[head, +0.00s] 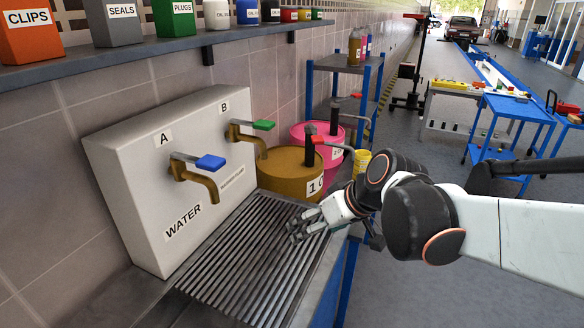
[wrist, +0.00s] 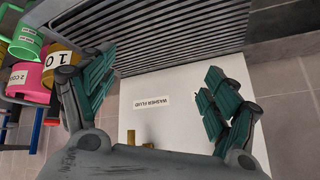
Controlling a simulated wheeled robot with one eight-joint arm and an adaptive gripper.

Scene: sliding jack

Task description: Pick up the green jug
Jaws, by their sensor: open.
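The green jug (wrist: 24,42) shows in the wrist view at the upper left corner, beside the pink drum (wrist: 62,68) and partly cut off by the frame edge. I cannot make it out in the head view. My gripper (head: 298,229) is over the slatted metal drain grate (head: 235,262) in the head view. In the wrist view my gripper (wrist: 160,76) has its fingers spread wide with nothing between them. The jug is off to the left of the fingers there, apart from them.
A white panel (head: 125,150) with two taps, blue-handled (head: 208,162) and green-handled (head: 262,125), stands behind the grate. An ochre drum (head: 290,172) and a pink drum (head: 328,150) stand beyond it. A shelf (head: 130,50) with bins runs above.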

